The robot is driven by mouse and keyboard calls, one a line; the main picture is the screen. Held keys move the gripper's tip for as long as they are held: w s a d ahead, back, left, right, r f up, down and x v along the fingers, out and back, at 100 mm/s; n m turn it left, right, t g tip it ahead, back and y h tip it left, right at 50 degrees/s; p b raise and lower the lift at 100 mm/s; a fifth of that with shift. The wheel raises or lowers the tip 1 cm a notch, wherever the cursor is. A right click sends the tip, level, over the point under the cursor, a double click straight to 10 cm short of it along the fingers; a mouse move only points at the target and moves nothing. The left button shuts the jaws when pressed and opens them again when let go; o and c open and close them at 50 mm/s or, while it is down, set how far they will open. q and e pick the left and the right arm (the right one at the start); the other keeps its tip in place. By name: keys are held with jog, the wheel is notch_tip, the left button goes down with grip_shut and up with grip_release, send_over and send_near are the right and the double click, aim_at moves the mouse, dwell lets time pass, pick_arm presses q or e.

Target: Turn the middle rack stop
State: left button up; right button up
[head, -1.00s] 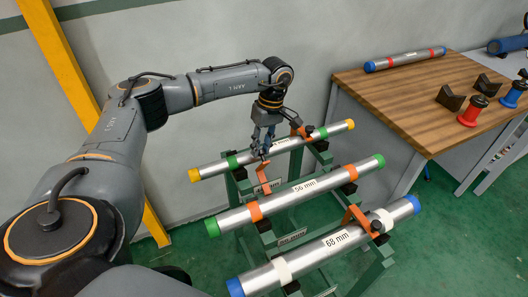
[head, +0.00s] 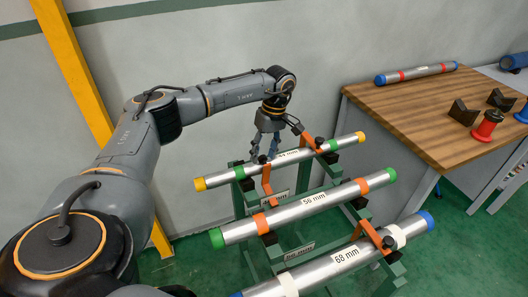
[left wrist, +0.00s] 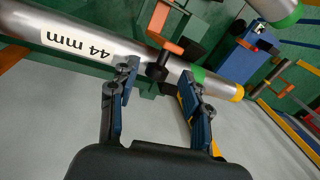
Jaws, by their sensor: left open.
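The rack holds three pipes: 44 mm with yellow ends (head: 215,180), 56 mm with green ends (head: 290,212) and 68 mm with blue ends (head: 323,265). An orange stop (head: 267,180) with a black knob (head: 262,159) crosses the 44 mm pipe left of its label. My left gripper (head: 265,157) is open over this stop. In the left wrist view the orange stop (left wrist: 164,43) and its black knob (left wrist: 157,70) show between the open fingertips (left wrist: 160,76), with no clear contact. My right gripper is out of view.
Other orange stops cross the 44 mm pipe (head: 309,140) and the 68 mm pipe (head: 369,231). A wooden table (head: 405,118) at the right bears a pipe with red bands (head: 418,73), black blocks (head: 462,113) and a red spool (head: 487,126). Green floor lies below the rack.

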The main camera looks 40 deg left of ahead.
pick_arm(q)
jog(key=v, duration=1.2)
